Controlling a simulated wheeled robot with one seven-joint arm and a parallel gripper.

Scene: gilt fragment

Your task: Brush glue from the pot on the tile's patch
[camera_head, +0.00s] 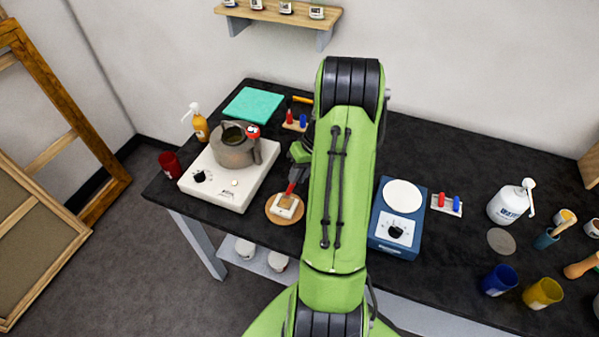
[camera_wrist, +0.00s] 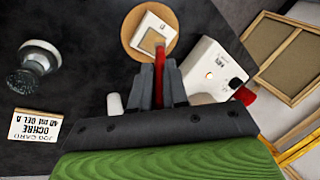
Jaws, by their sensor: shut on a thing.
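My gripper (camera_wrist: 160,82) is shut on a brush with a red handle (camera_wrist: 159,67). The brush (camera_head: 291,188) points down at the tile (camera_head: 285,206); whether its tip touches cannot be told. The tile is white and square with a tan patch (camera_wrist: 151,40), and lies on a round cork mat (camera_head: 271,212). The grey-brown pot (camera_head: 234,153) stands on a white hotplate (camera_head: 217,183), left of and behind the tile. The pot is open at the top, with a dark inside and a red-and-white dial at its rim. My arm hides part of the table.
An amber pump bottle (camera_head: 201,128) and a red cup (camera_head: 169,165) stand by the hotplate. A teal mat (camera_head: 253,104) lies behind. A blue device with a white disc (camera_head: 397,228) stands right of my arm. A card (camera_wrist: 33,125) shows in the wrist view.

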